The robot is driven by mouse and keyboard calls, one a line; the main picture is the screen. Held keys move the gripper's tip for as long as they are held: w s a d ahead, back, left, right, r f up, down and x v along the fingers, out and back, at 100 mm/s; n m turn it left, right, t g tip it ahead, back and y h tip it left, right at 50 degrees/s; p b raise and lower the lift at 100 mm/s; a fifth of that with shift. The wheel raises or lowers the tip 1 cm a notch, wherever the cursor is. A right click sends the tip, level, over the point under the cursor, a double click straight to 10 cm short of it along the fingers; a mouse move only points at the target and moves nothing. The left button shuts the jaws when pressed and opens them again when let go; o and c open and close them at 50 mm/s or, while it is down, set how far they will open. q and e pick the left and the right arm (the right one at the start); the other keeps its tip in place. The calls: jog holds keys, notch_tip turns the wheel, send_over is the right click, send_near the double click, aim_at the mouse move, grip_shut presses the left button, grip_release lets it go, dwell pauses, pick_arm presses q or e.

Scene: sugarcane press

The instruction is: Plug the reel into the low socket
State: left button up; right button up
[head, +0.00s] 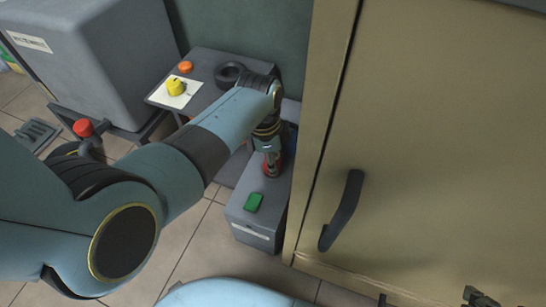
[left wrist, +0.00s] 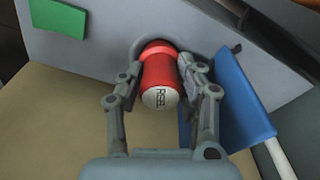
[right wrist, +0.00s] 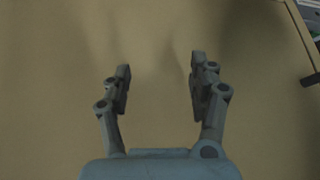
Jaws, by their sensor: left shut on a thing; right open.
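My left gripper (left wrist: 161,72) is shut on a red plug (left wrist: 160,80) whose pale end reads "REEL". The plug's far end meets a round dark opening, the socket (left wrist: 139,48), in the grey box face. How deep it sits is hidden by the plug itself. In the head view my left gripper (head: 270,158) points down onto the low grey box (head: 240,212), with a bit of red between its fingers. My right gripper (right wrist: 160,75) is open and empty before a plain tan surface.
A green block (head: 253,202) sits on the box; it also shows in the left wrist view (left wrist: 58,18). A blue flap (left wrist: 232,100) stands close beside the right finger. A tan cabinet door (head: 440,150) with a dark handle (head: 343,210) rises to the right.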

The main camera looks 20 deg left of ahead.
pick_arm(q)
jog(key=shift+f, duration=0.3)
jog(key=o, duration=0.9)
